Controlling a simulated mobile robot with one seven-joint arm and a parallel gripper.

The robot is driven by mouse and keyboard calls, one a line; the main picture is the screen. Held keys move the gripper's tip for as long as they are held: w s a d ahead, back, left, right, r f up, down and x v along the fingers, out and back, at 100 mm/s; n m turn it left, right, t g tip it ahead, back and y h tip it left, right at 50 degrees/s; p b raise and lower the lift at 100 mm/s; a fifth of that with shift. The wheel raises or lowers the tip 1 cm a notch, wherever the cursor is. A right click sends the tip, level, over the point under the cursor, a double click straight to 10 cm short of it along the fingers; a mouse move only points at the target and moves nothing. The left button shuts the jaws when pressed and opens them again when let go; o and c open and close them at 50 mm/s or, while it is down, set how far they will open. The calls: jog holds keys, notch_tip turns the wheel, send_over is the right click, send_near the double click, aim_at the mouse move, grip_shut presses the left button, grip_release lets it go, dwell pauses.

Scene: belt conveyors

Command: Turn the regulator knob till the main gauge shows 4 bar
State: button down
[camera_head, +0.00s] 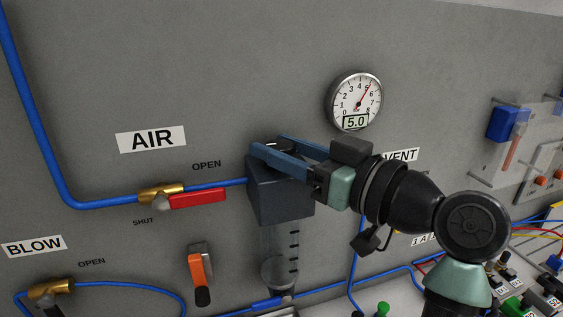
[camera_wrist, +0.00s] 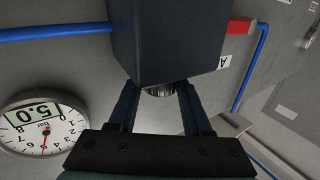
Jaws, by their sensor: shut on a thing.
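The main gauge (camera_head: 355,101) is a round white dial on the grey panel. Its digital window reads 5.0, and its red needle points up and to the right. It shows upside down in the wrist view (camera_wrist: 42,124). The regulator (camera_head: 280,198) is a dark grey block in the blue air line, also seen in the wrist view (camera_wrist: 175,40). Its ridged dark knob (camera_wrist: 160,91) is on top, mostly hidden in the head view. My gripper (camera_head: 272,146) is shut on the knob, one blue finger on each side.
The AIR valve has a red handle (camera_head: 198,199) in line with its pipe, left of the regulator. A clear bowl (camera_head: 280,262) hangs below the regulator. An orange-handled switch (camera_head: 200,270) is lower left. Blue hoses (camera_head: 368,272) run below my arm.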

jog(key=shift+n+g+y+b, duration=0.45)
jog(key=shift+n+g+y, duration=0.45)
jog(key=shift+g, duration=0.2)
jog(key=shift+c, duration=1.7)
grip_release()
jog(key=shift+r, duration=0.1)
